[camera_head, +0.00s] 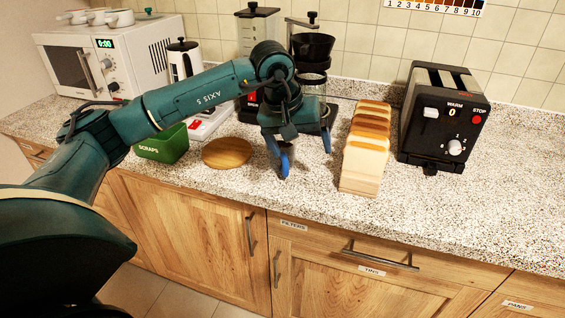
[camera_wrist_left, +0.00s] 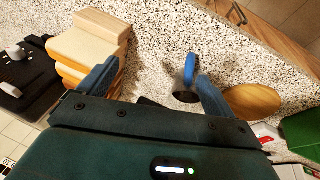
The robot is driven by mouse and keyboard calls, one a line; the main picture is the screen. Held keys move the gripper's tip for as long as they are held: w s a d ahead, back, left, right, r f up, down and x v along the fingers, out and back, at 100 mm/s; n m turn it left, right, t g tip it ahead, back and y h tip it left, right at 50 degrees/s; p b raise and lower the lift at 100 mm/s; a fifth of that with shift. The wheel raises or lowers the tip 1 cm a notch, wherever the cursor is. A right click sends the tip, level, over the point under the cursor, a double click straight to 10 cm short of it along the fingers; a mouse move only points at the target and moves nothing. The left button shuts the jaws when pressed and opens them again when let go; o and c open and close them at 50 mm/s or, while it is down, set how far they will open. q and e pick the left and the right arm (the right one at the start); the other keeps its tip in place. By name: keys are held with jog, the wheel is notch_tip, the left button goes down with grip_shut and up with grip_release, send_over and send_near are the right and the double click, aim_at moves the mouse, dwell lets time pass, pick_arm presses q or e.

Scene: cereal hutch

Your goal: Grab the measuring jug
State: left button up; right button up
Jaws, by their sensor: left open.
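The measuring jug is a small dark cup with a blue handle (camera_head: 285,163) on the counter, mostly hidden behind my left gripper in the head view. In the left wrist view its dark body (camera_wrist_left: 186,95) and blue handle show beyond the fingertips, with the handle toward the counter's front edge. My left gripper (camera_head: 298,148) points down over it, open and empty. In the left wrist view its blue fingers (camera_wrist_left: 155,92) are spread, and the jug appears nearer the right-hand finger. I cannot tell whether that finger touches it. My right gripper is not in view.
Bread slices on a rack (camera_head: 361,165) stand close to the right, before a black toaster (camera_head: 443,120). A round wooden board (camera_head: 227,152) and green scraps bin (camera_head: 163,145) lie to the left. A coffee dripper (camera_head: 312,47) stands behind. Free counter lies in front.

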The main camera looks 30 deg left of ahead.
aim_at(278, 139)
pick_arm(q)
jog(key=a+r+y, duration=0.3)
jog(key=a, duration=0.4)
jog(key=shift+m, duration=0.3)
jog(key=x, duration=0.4)
jog(key=w+x, duration=0.1)
jog(key=x, duration=0.2)
jog(key=shift+d+r, duration=0.2)
jog(key=shift+d, duration=0.1)
jog(key=p+x, duration=0.1)
jog(key=x, duration=0.4)
jog(key=shift+w+a+f+p, duration=0.1)
jog(key=shift+f+p, duration=0.15)
jog(key=shift+p, duration=0.05)
jog(key=shift+f+t, duration=0.2)
jog(key=shift+t, duration=0.1)
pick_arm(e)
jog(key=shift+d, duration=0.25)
pick_arm(q)
jog(key=shift+c, duration=0.5)
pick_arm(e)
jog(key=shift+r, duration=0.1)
pick_arm(q)
jog(key=shift+w+r, duration=0.1)
jog(key=c, duration=1.2)
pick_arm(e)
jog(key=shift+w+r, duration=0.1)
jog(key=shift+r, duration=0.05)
pick_arm(q)
jog(key=shift+o, duration=0.2)
